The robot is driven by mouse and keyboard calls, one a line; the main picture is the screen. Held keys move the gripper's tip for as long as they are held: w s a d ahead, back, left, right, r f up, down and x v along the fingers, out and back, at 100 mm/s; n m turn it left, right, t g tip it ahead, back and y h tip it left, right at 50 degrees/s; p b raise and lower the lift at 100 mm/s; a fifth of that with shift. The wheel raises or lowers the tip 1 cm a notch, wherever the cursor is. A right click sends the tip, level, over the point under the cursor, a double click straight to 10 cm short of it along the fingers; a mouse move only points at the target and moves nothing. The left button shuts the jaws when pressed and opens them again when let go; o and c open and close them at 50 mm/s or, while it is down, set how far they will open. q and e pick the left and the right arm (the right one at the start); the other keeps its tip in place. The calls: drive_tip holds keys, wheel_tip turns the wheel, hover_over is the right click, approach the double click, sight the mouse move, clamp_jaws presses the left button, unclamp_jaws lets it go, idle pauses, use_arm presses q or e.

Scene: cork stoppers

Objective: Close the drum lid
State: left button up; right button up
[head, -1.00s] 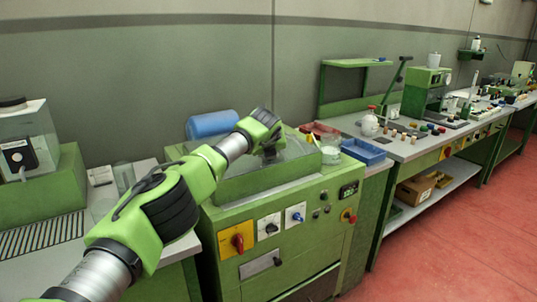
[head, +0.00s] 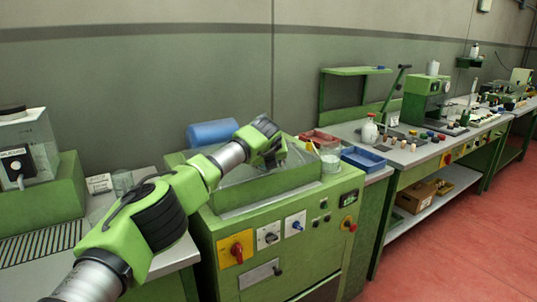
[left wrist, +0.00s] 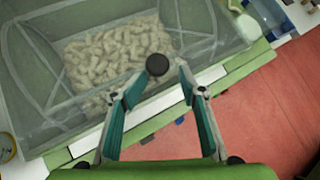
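The drum is a green machine (head: 265,210) with a clear lid on top. The lid (left wrist: 45,75) shows in the left wrist view as a see-through panel, with many pale cork stoppers (left wrist: 105,55) visible through it. A round black knob (left wrist: 157,65) sits near its front edge. My left gripper (left wrist: 150,84) is open, its two teal fingers spread with the knob between and just beyond their tips. It looks empty. In the head view, my left gripper (head: 268,158) reaches down over the machine top and hides part of the lid. How far the lid is tilted is unclear. My right gripper is out of view.
A blue cylinder (head: 213,133) lies behind the machine. A beaker (head: 330,160), a red tray (head: 318,138) and a blue tray (head: 363,158) are close to its right. A long bench with small items runs right. The red floor in front is clear.

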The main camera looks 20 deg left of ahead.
use_arm(q)
drive_tip(key=v, duration=1.1)
drive_tip(key=shift+r, duration=0.2)
drive_tip(key=shift+f, duration=0.1)
